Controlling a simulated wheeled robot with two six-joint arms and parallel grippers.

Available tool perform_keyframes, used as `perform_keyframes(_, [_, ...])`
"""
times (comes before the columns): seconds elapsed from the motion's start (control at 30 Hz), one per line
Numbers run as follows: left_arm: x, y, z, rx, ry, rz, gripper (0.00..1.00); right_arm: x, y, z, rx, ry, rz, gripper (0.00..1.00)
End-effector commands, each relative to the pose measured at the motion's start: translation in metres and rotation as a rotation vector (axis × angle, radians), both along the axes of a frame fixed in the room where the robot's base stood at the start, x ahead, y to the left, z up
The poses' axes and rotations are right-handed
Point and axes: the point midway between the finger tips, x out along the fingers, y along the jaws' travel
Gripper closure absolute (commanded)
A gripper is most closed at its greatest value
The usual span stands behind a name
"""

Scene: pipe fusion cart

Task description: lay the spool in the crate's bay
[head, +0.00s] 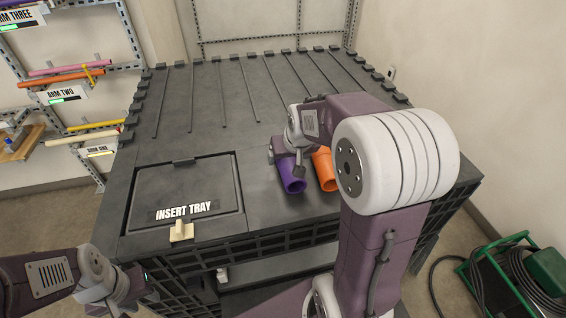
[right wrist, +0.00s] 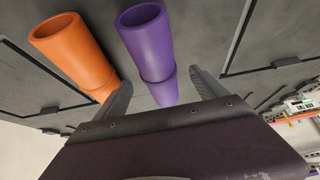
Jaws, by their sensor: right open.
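A purple pipe piece (head: 291,178) lies on the dark grey top, its open end facing the front. It also shows in the right wrist view (right wrist: 147,42), with a thicker collar partway along. An orange pipe piece (head: 325,170) lies beside it, partly hidden by my right arm. I cannot tell which piece is the spool. My right gripper (right wrist: 162,95) is open around the purple piece's far part, which shows between the fingers with gaps. In the head view my right gripper (head: 285,150) is over that piece. My left gripper (head: 130,290) is low at the left, its fingers unclear.
The dark lattice-sided cart (head: 180,262) has a panel marked INSERT TRAY (head: 157,190) with a cream latch (head: 181,231). Its grooved rear top (head: 215,90) is clear. Racks of coloured pipes (head: 75,80) stand at left. A green-framed hose reel (head: 520,275) stands at right.

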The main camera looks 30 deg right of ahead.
Motion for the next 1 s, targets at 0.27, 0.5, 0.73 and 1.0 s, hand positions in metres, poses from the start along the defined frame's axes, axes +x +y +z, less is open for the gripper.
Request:
perform_keyframes(0.27, [0.0,0.0,0.009,0.0,0.0,0.0,0.64,0.01,-0.003,-0.018,0.001,0.006,0.0,0.18])
perform_keyframes(0.5, [0.0,0.0,0.014,0.0,0.0,0.0,0.64,0.029,-0.008,-0.049,0.001,0.002,-0.001,0.18])
perform_keyframes(0.73, [0.0,0.0,0.014,0.0,0.0,0.0,0.64,0.03,-0.008,-0.051,0.0,-0.001,0.0,0.18])
perform_keyframes(1.0, [0.0,0.0,0.014,0.0,0.0,0.0,0.64,0.03,-0.008,-0.05,0.0,0.0,0.0,0.93])
